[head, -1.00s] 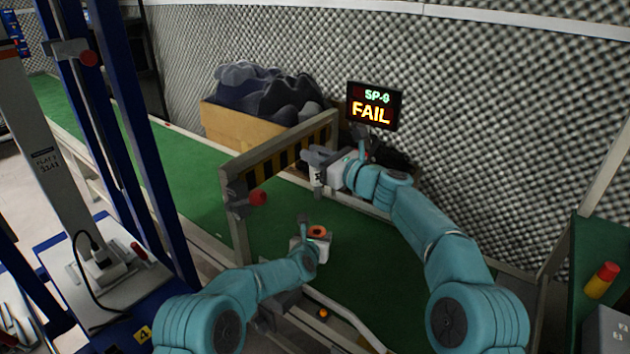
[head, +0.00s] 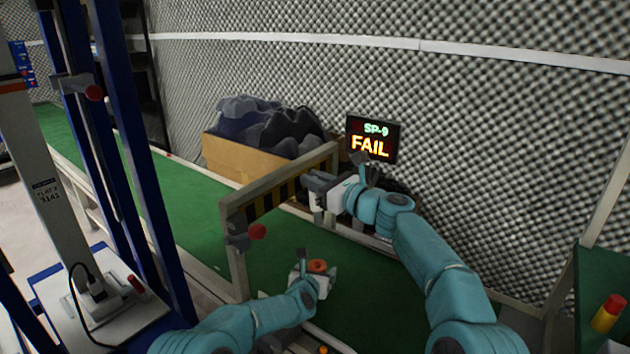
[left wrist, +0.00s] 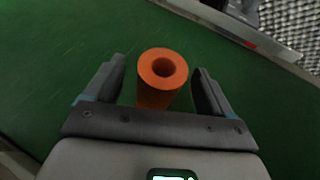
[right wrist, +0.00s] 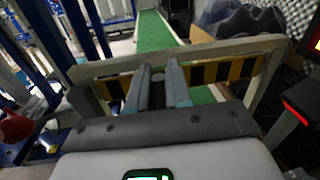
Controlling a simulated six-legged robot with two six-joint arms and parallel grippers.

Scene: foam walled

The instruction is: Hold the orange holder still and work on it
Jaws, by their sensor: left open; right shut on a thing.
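The orange holder (head: 317,266), a short tube with a round hole in its top, stands on the green belt. In the left wrist view the holder (left wrist: 155,94) is between the fingers of my left gripper (left wrist: 159,68). That gripper is open, with a visible gap on each side of the holder. It also shows low in the head view (head: 314,274). My right gripper (head: 320,188) is raised near the striped barrier, away from the holder. In the right wrist view my right gripper (right wrist: 158,72) is shut on a small grey piece (right wrist: 158,90), mostly hidden between the fingers.
A yellow-and-black striped barrier (head: 275,203) with a red knob (head: 257,231) spans the green belt (head: 190,205). Behind stand a box of dark foam (head: 240,155) and a screen reading SP-9 FAIL (head: 371,138). Blue uprights (head: 130,130) are at left. The belt around the holder is clear.

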